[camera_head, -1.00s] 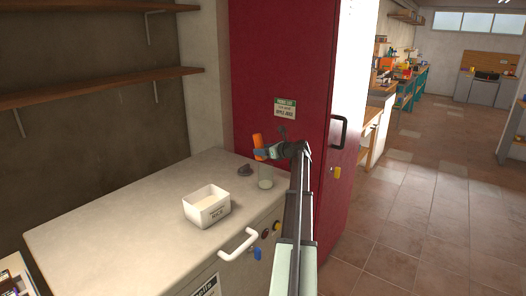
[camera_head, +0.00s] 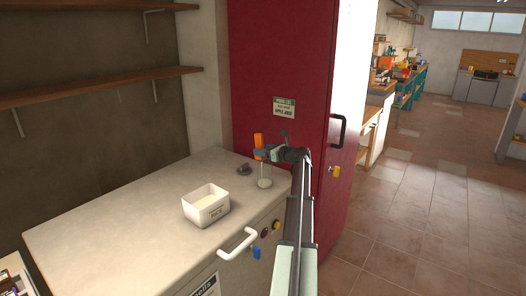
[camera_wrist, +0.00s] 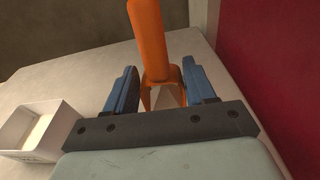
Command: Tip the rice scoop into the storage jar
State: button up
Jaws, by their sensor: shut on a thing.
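The orange scoop (camera_head: 258,141) stands nearly upright, handle up, in my gripper (camera_head: 268,153) at the back right of the counter. In the wrist view, the scoop (camera_wrist: 148,42) sits between the two blue fingers of my gripper (camera_wrist: 161,82), which is shut on it. The scoop's bowl is hidden in the head view.
A white rice box (camera_head: 207,212) with pale contents stands on the counter (camera_head: 120,230), and also shows in the wrist view (camera_wrist: 55,140). A small dark grey object (camera_head: 244,169) lies left of the jar. A red cabinet (camera_head: 260,70) rises close behind. The counter's left side is clear.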

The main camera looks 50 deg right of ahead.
jog(key=shift+s+f+t, duration=0.15)
jog(key=shift+t, duration=0.25)
dwell(0.6)
jog(key=shift+w+r+g, duration=0.35)
jog(key=shift+w+g, duration=0.15)
jog(key=shift+g, duration=0.6)
jog(key=shift+w+r+g, duration=0.15)
jog(key=shift+w+g, duration=0.05)
jog(key=shift+g, duration=0.4)
jog(key=shift+w+g, duration=0.25)
jog(key=shift+g, duration=0.45)
